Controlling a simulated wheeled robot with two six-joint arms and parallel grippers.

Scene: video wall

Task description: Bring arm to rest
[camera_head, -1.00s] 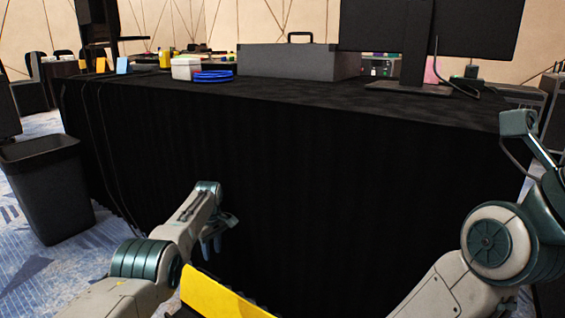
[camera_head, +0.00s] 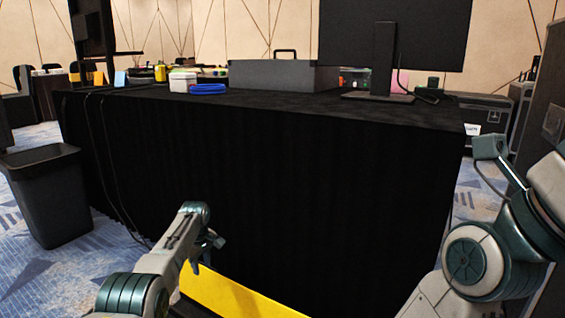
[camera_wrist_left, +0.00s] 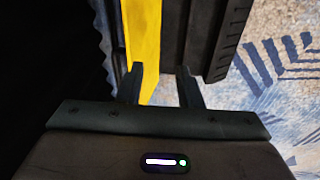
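My left arm comes in at the lower left of the head view. Its gripper (camera_head: 212,241) hangs low in front of the black-draped table, below the tabletop. In the left wrist view the two fingers (camera_wrist_left: 161,88) stand apart with nothing held between them. My right arm (camera_head: 480,255) is folded at the lower right of the head view, with a link bent upward. No fingers of the right gripper show.
The table (camera_head: 300,112) bears a grey case (camera_head: 272,75), a monitor (camera_head: 384,40), blue cable coil (camera_head: 208,89) and white box (camera_head: 182,82). A black bin (camera_head: 50,195) stands left on blue carpet. Black flight cases (camera_head: 483,118) stand at right. Carpet is open beyond the table's right end.

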